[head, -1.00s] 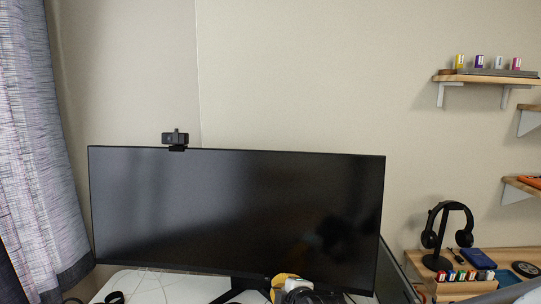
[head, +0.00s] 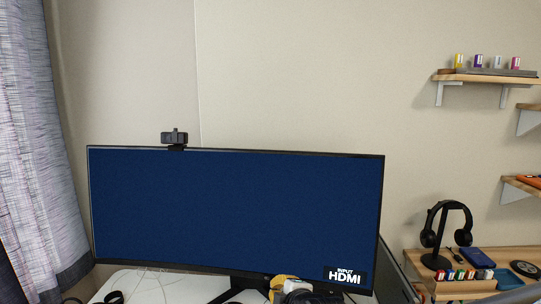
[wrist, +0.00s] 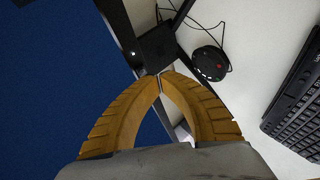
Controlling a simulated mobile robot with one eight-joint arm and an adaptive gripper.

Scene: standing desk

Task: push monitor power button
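The monitor (head: 220,205) is lit, with a plain blue screen and an "INPUT HDMI" label at its lower right. Its blue screen also fills the left of the wrist view (wrist: 55,85), edged by a dark bezel. I cannot make out the power button; a small white spot shows on the bezel. My gripper (wrist: 160,76) is shut, its two yellow fingers meeting at the tips with nothing seen between them. The tips are close to the bezel in the wrist view; I cannot tell whether they touch. In the head view, my gripper (head: 285,280) is at the monitor's bottom edge, right of the stand.
A black keyboard (wrist: 298,105) is at the right. A webcam (head: 174,138) sits on the monitor. Headphones (head: 446,228) stand on the wooden side surface.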

